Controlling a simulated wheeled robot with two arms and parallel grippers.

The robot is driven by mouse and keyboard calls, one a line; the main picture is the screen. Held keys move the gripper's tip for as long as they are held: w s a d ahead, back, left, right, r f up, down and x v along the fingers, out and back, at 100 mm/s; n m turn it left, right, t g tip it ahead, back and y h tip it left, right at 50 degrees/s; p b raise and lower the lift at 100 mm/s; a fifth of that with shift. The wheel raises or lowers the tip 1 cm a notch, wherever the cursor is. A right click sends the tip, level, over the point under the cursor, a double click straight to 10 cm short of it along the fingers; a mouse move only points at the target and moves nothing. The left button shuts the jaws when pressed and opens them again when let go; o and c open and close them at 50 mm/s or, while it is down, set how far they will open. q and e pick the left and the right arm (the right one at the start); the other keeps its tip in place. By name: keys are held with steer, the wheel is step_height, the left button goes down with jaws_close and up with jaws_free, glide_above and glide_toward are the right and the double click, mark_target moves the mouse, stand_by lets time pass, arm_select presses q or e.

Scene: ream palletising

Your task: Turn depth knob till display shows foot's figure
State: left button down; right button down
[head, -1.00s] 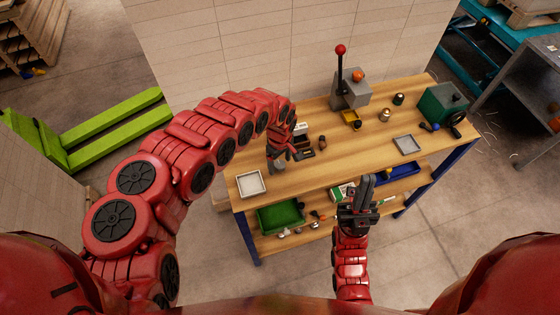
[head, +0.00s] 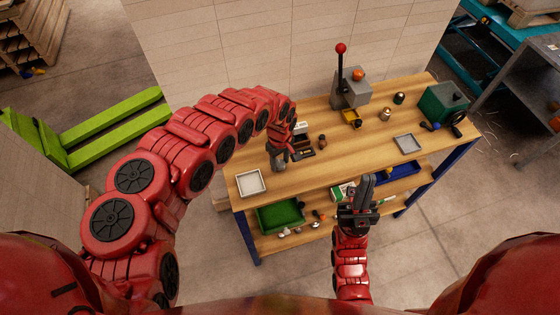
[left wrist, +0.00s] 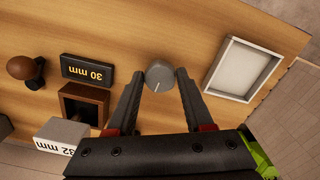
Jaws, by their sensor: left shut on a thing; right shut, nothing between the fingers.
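The grey round depth knob (left wrist: 159,75) with a white pointer line is on the bench in the left wrist view. My left gripper (left wrist: 160,80) is shut on it, one finger on each side. In the head view my left gripper (head: 279,163) is low over the bench and hides most of the knob. The black display (left wrist: 87,70) beside the knob reads 30 mm. A white block (left wrist: 62,137) marked 32 mm stands next to a brown hollow box (left wrist: 84,103). My right gripper (head: 367,187) is shut and empty in front of the bench.
A pale square tray (left wrist: 243,68) lies beside the knob. A red-knobbed lever press (head: 350,92), a green machine (head: 441,103) and a grey tray (head: 408,144) stand further right on the bench (head: 352,150). A green bin (head: 280,217) is on the lower shelf.

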arm_select(q)
steer(key=m+b, duration=0.1)
steer(key=m, duration=0.2)
steer(key=m+b, duration=0.1)
steer(key=m, duration=0.4)
steer(key=shift+a+m, duration=0.1)
steer(key=shift+m, duration=0.3)
steer(key=m+b, duration=0.1)
steer(key=m, duration=0.4)
steer(key=m+b, duration=0.1)
steer(key=m, duration=0.4)
steer(key=m+b, duration=0.1)
steer(key=m, duration=0.3)
steer(key=shift+w+a, duration=0.1)
steer(key=m+b, duration=0.1)
steer(key=m, duration=0.3)
steer(key=shift+f+b, duration=0.1)
steer(key=shift+b, duration=0.3)
steer(key=m+b, duration=0.2)
steer(key=m, duration=0.3)
steer(key=shift+b, duration=0.3)
steer(key=shift+m+b, duration=0.65)
steer(key=shift+m, duration=0.65)
